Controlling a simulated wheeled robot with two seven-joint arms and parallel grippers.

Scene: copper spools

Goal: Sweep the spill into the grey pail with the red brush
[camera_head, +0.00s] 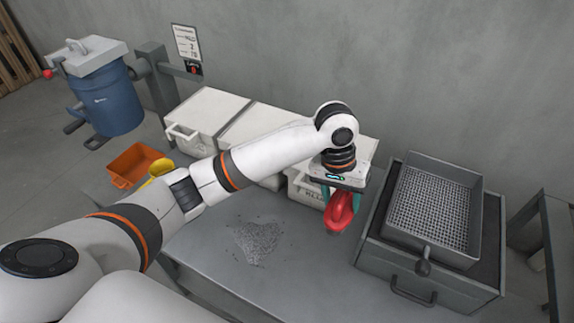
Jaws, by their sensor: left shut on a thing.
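The spill (255,241) is a thin patch of small grey bits on the grey table (205,248), left of the brush. My left gripper (342,193) points down over the right part of the table, shut on the red brush (340,213). The brush hangs below its fingers, to the right of the spill. I cannot tell if the brush touches the table. I make out no grey pail in this view. My right gripper is not in view.
A grey mesh sieve (435,208) with a handle sits on a dark drawer box (455,280) at the right. White boxes (208,112) line the back, partly behind my left arm. An orange bin (135,163) with a yellow thing and a blue drum (108,100) stand at the left.

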